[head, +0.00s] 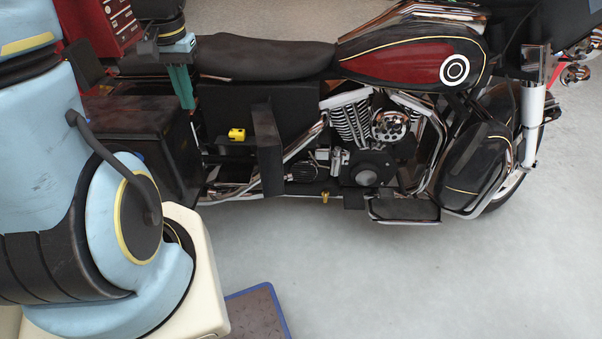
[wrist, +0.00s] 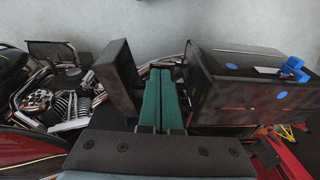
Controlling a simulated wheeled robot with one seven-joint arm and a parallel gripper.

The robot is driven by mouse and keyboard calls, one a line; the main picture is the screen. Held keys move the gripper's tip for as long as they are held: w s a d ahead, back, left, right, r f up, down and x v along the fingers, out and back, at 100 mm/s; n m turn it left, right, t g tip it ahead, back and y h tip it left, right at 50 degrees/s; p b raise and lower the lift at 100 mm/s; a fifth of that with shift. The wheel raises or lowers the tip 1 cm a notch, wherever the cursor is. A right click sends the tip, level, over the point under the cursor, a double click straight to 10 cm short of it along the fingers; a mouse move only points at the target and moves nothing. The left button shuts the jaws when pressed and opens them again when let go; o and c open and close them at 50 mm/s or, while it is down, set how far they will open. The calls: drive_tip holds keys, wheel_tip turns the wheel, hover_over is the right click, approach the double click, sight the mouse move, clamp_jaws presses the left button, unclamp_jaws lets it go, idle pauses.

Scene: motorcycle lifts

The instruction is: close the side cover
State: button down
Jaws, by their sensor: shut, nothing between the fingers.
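The side cover (head: 268,150) is a flat black panel on the near side of the motorcycle, below the seat. It stands open, jutting out from the body, and a yellow item (head: 237,134) shows in the space to its left. In the wrist view the cover (wrist: 118,72) stands just left of my fingers. My gripper (head: 187,104) has green fingers pointing down between the seat's rear and the black side case. The fingers are shut and empty. In the wrist view my gripper (wrist: 160,72) is between the cover and the case, with a gap to the cover.
The black side case (head: 150,135) is close to my fingers and fills the right of the wrist view (wrist: 240,100). The seat (head: 262,58), engine (head: 365,130) and chrome pipes lie around the cover. The grey floor in front is clear beside a blue-edged mat (head: 258,312).

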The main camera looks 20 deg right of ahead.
drive_tip(key=w+d+f+m+y+b, duration=0.1)
drive_tip(key=w+d+f+m+b, duration=0.25)
drive_tip(key=d+f, duration=0.4)
drive_tip(key=m+g+y+b, duration=0.1)
drive_tip(key=m+b, duration=0.1)
drive_tip(key=m, duration=0.3)
hover_over(272, 136)
wheel_tip(272, 136, down, 5)
drive_tip(key=shift+s, duration=0.1)
drive_tip(key=s+d+f+m+y+b, duration=0.1)
drive_tip(key=s+d+f+m+b, duration=0.15)
drive_tip(key=d+f, duration=0.35)
drive_tip(key=s+d+f+m+y+b, duration=0.1)
drive_tip(key=s+d+f+m, duration=0.1)
drive_tip(key=d+f+m, duration=0.45)
drive_tip(key=w+a+f+n+p, duration=0.1)
drive_tip(key=a+f+n, duration=0.1)
drive_tip(key=a+f, duration=0.4)
drive_tip(key=shift+f+t+p, duration=0.3)
drive_tip(key=shift+f+t, duration=0.1)
drive_tip(key=shift+f, duration=0.45)
drive_tip(key=shift+w, duration=0.1)
